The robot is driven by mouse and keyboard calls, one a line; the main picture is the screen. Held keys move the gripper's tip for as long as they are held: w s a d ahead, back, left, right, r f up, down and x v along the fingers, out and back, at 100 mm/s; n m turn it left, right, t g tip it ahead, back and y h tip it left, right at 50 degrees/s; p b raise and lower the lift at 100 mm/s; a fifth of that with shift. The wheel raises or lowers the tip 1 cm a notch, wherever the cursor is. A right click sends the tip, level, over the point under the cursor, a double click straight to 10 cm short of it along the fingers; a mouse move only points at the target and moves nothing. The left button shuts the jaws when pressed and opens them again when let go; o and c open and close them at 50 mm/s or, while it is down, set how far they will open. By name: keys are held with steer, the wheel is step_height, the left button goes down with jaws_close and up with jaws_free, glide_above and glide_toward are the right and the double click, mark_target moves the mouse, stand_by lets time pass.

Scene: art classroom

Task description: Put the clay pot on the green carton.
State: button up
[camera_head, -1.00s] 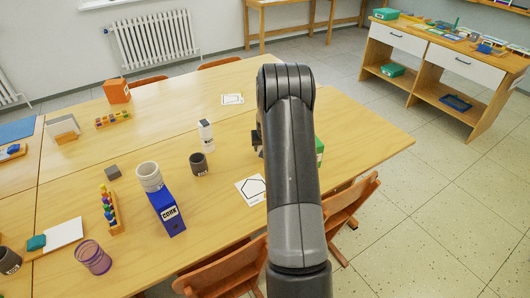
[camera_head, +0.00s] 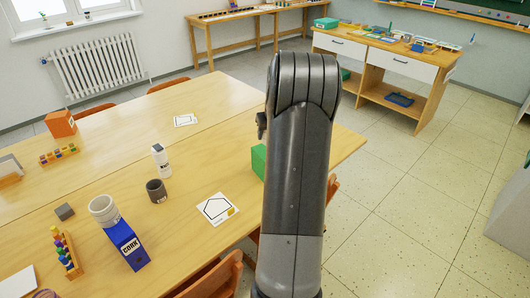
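The green carton (camera_head: 258,162) stands on the wooden table, partly hidden behind my arm. No vessel carries a readable clay pot label. A dark grey-brown pot (camera_head: 156,191) stands upright on the table, left of the carton. A pale grey cylindrical pot (camera_head: 104,210) sits at the blue CORK box (camera_head: 126,245); I cannot tell whether it is on top of it or behind it. My gripper (camera_head: 262,124) shows only as a small dark part at the left edge of my arm. Its fingers and anything in them are hidden.
A white bottle (camera_head: 161,161) stands behind the dark pot. A white card with a pentagon outline (camera_head: 215,207) lies in front of the carton. A bead rack (camera_head: 66,252) and grey block (camera_head: 65,212) are at the left. Chairs line the table; a shelf table (camera_head: 384,62) stands behind.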

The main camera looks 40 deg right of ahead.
steer(key=s+d+r, duration=0.4)
steer(key=s+d, duration=0.1)
steer(key=s, duration=0.3)
steer(key=w+a+f, duration=0.1)
steer(key=w+f, duration=0.1)
steer(key=w, duration=0.1)
steer(key=w+a+f, duration=0.2)
steer(key=w, duration=0.2)
steer(key=w+a+f, duration=0.1)
steer(key=w+f, duration=0.1)
steer(key=w, duration=0.2)
steer(key=shift+a+f, duration=0.25)
steer(key=shift+f, duration=2)
steer(key=shift+f, duration=0.1)
steer(key=o, duration=1.1)
steer(key=shift+c, duration=0.2)
